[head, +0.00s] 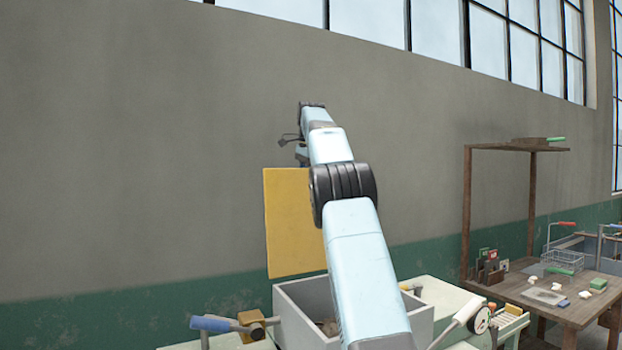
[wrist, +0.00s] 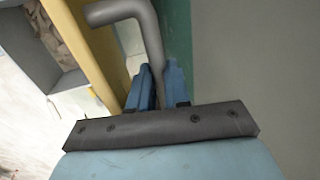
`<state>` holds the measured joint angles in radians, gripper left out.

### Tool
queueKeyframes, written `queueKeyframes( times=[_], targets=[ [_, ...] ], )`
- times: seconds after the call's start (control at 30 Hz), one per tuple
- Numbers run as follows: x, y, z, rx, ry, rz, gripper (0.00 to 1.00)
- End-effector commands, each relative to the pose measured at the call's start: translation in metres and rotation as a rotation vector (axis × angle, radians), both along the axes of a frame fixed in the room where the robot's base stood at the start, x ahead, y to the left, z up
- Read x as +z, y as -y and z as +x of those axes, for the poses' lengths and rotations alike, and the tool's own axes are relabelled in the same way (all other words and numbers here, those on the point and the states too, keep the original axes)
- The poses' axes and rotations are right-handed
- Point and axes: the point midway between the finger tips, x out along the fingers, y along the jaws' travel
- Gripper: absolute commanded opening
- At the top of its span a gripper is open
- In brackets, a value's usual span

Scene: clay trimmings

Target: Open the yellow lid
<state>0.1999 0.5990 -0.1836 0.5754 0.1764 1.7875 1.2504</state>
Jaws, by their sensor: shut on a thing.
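The yellow lid (head: 292,225) stands upright above the grey bin (head: 295,318) in the head view, its right part hidden behind my arm. In the wrist view the lid (wrist: 88,45) is seen edge-on, left of my fingers. My gripper (wrist: 160,85) is shut on a grey bent handle (wrist: 150,35) beside the lid; the handle's join to the lid is not clear. The fingers are blue and sit on either side of the bar. The bin's open top shows brownish trimmings, also visible in the wrist view (wrist: 65,20). In the head view the fingers are hidden.
A blue-handled lever (head: 212,324) is left of the bin. A gauge (head: 481,320) and a pale lever are to its right. A wooden bench (head: 550,310) with small items and a shelf (head: 515,148) stands further right. A plain wall (head: 130,150) is behind.

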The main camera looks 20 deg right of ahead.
Motion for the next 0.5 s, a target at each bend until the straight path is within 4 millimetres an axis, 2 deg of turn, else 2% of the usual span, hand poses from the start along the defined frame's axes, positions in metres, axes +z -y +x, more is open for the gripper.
queueKeyframes(
  times=[0.2, 0.5],
  targets=[
    [-0.0045, -0.0029, 0.0082, 0.006, -0.004, 0.007, 0.00],
    [-0.0035, -0.0006, 0.0085, 0.003, -0.002, 0.006, 0.00]
  ],
)
